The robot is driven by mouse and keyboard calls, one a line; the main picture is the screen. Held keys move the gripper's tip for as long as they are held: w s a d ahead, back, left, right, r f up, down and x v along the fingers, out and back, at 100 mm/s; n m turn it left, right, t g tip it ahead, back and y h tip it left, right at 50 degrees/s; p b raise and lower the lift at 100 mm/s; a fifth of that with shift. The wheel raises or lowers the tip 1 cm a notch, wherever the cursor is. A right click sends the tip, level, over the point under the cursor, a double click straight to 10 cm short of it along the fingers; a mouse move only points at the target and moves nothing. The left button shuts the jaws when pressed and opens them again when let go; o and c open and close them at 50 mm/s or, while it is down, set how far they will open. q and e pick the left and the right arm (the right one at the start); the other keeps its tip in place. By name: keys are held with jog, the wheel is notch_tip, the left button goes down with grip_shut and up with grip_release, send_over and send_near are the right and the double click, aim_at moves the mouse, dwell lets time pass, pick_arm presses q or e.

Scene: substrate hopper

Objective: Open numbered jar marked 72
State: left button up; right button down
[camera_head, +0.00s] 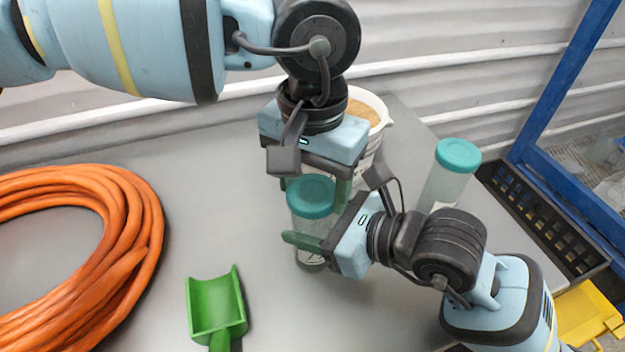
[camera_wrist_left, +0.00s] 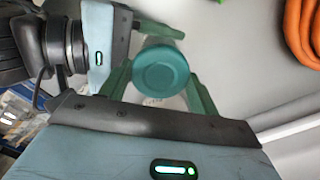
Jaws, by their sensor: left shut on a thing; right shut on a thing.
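A clear jar (camera_head: 309,228) with a teal lid (camera_head: 311,194) stands upright on the grey table, near the middle of the head view. Its number cannot be read. My left gripper (camera_head: 314,200) reaches down from above and is shut on the lid, one finger on each side. The lid also shows from above between the fingers in the left wrist view (camera_wrist_left: 161,72). My right gripper (camera_head: 312,236) comes from the right, lower down, and is shut on the jar's body. The lid sits on the jar. A second teal-lidded jar (camera_head: 443,186) stands to the right, partly hidden by my right arm.
A white bucket (camera_head: 378,138) with tan contents stands behind my left gripper. An orange hose coil (camera_head: 140,215) lies left, a green scoop (camera_head: 216,305) in front. A black crate (camera_head: 545,225) lies along the right side. The table between hose and jar is clear.

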pick_arm(q)
jog(key=n, duration=1.8)
jog(key=shift+r, duration=0.1)
jog(key=n, duration=0.6)
jog(key=shift+n, duration=0.3)
jog(key=n, duration=1.8)
jog(key=shift+n, duration=0.3)
jog(key=n, duration=0.6)
jog(key=shift+r+n, duration=0.1)
jog(key=shift+n, duration=0.2)
